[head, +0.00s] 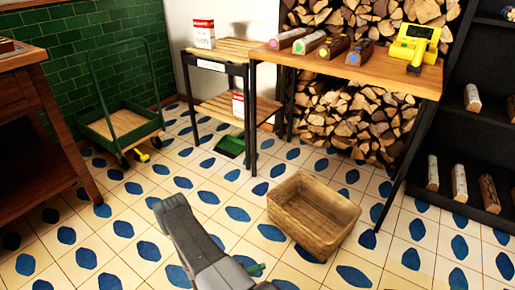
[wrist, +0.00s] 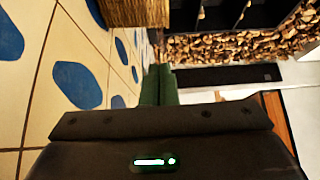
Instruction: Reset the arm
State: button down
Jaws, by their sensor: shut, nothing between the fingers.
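My arm shows at the bottom middle of the head view, over the tiled floor. My gripper shows in the wrist view (wrist: 158,85), its two green fingers together with nothing between them. In the head view only a small green part shows at the end of my arm, near the bottom edge. A wicker basket (head: 313,214) stands on the floor to the right of my arm, apart from it. The basket also shows at the top of the wrist view (wrist: 135,12).
A wooden table (head: 395,77) at the upper right holds several coloured logs and a yellow device (head: 412,45). Stacked firewood (head: 345,115) stands behind it. A dark shelf (head: 455,130) is at the right, a green cart (head: 125,122) at the left. Floor left of my arm is clear.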

jog(key=shift+s+a, duration=0.25)
jog(key=shift+a, duration=0.45)
